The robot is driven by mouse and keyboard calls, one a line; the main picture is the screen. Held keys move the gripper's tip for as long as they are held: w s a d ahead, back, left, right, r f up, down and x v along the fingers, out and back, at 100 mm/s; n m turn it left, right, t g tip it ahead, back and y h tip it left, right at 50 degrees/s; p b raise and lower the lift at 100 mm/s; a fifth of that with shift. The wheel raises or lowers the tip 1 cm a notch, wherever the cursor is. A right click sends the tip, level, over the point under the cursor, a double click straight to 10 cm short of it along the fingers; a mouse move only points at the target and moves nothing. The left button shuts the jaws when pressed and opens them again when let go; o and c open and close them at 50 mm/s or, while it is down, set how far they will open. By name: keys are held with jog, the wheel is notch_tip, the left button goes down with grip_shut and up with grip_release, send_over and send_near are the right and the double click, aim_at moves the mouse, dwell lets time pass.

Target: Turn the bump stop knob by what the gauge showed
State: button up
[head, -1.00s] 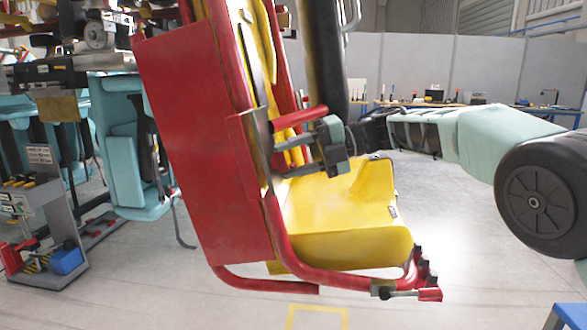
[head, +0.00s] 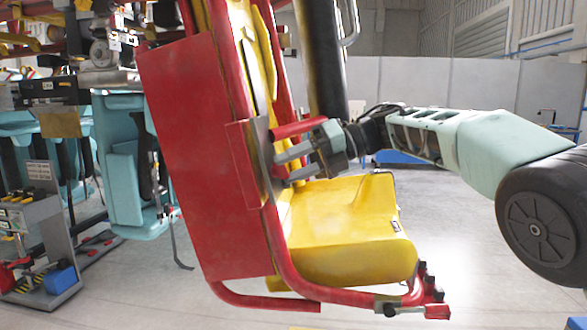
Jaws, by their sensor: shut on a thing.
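My gripper (head: 281,167) comes in from the right, its two grey fingers reaching to a red bracket with a grey plate (head: 262,160) on the side of a red-framed coaster seat (head: 205,150). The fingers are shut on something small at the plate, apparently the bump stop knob. The knob itself is hidden behind the fingers and bracket, so its angle cannot be read. The yellow seat cushion (head: 345,225) lies below my gripper. No gauge reading is legible.
A dark padded post (head: 322,60) stands just above my gripper. A red tube with black-capped ends (head: 425,295) juts out below right. A teal seat (head: 122,160) and a grey tool cart (head: 45,235) are at left. Open floor lies at lower right.

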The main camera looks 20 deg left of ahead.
jog(key=shift+w+d, duration=0.1)
jog(key=shift+d, duration=0.05)
jog(key=o, duration=1)
jog(key=p+v, duration=0.2)
jog(key=v, duration=1.5)
jog(key=shift+d+r, duration=0.1)
jog(key=shift+d, duration=0.1)
